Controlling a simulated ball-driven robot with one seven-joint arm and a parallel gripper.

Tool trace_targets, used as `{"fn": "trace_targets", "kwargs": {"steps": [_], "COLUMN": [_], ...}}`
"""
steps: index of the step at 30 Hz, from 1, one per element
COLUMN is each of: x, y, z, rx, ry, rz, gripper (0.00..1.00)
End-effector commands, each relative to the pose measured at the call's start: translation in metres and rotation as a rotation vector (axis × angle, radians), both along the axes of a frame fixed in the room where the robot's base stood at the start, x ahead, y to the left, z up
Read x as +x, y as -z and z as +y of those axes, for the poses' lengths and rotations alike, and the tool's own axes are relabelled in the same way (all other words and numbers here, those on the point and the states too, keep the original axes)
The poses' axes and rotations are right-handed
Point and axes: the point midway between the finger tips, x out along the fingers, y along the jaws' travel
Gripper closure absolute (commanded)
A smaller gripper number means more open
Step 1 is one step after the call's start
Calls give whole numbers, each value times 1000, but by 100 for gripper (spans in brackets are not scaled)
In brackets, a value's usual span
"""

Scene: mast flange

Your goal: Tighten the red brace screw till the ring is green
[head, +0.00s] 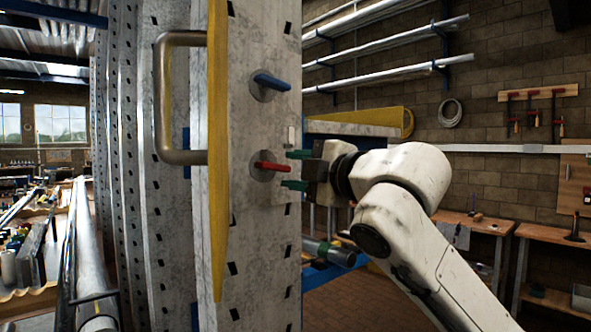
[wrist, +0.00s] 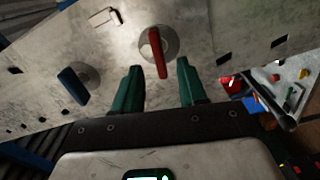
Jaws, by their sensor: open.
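The red brace screw (head: 270,166) has a bar handle on a round grey disc, set in the pale metal mast flange (head: 255,225). In the wrist view the red screw (wrist: 157,52) stands ahead of my fingertips, between their lines and slightly tilted. My gripper (head: 294,170) is open, its two green fingers one above the other, just right of the red handle in the head view. In the wrist view my gripper (wrist: 158,82) has nothing between its fingers. The disc around the red screw looks grey; I see no green on it.
A blue handle (head: 272,82) on a similar disc sits above the red one. A bent metal grab bar (head: 163,100) and a yellow strip (head: 217,130) stand to the left. Workbenches (head: 470,222) and a brick wall lie behind on the right.

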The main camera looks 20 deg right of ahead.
Motion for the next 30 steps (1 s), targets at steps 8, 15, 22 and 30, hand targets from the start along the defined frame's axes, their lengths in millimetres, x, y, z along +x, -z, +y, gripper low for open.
{"fn": "trace_targets", "kwargs": {"steps": [8, 15, 22, 30], "x": [12, 33, 53, 64], "y": [-2, -3, -3, -2], "z": [5, 11, 18, 21], "rx": [-8, -7, -7, -6], "ry": [-2, -2, -1, -2], "rz": [-2, -3, -2, -3], "gripper": [58, 58, 58, 70]}}
